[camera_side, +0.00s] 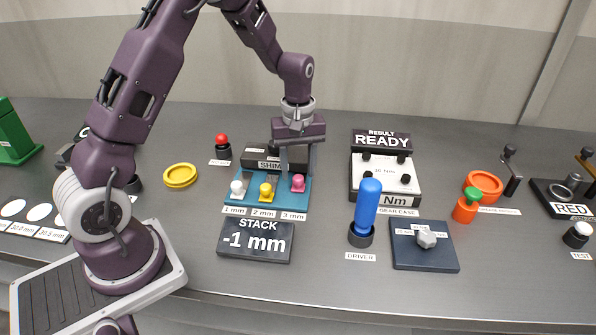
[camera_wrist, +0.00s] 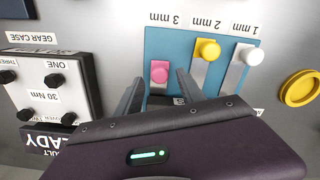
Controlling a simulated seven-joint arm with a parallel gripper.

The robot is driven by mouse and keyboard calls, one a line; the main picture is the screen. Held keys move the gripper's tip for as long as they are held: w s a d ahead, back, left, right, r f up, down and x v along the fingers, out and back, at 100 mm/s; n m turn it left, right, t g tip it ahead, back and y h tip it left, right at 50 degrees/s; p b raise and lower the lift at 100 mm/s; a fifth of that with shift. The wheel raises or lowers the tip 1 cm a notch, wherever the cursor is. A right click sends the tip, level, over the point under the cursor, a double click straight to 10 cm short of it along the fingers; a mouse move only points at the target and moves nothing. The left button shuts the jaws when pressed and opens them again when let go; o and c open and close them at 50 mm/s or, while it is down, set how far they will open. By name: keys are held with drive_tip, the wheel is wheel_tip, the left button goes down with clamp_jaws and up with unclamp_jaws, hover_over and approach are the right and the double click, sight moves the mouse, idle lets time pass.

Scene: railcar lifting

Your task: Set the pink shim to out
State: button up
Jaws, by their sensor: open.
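The pink shim (camera_side: 298,183) has a round pink knob and sits at the 3 mm place on the blue shim board (camera_side: 282,203). Its knob also shows in the wrist view (camera_wrist: 159,71), between the two fingers. My gripper (camera_side: 298,170) points down over the pink knob, with the fingers open on either side and a gap around the knob. The white knob (camera_side: 237,187) is at 1 mm and the yellow knob (camera_side: 266,191) at 2 mm. The yellow knob stands nearer the labels than the pink one. The stack display (camera_side: 255,241) reads -1 mm.
The gear case (camera_side: 385,179) stands right of the board, with a READY sign (camera_side: 382,140) behind it. A blue-handled driver (camera_side: 368,206) stands in front. A red button (camera_side: 222,141) and yellow ring (camera_side: 180,175) are to the left. Table between ring and board is clear.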

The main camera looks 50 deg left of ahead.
drive_tip(key=shift+f, duration=0.6)
clamp_jaws()
idle(1.0)
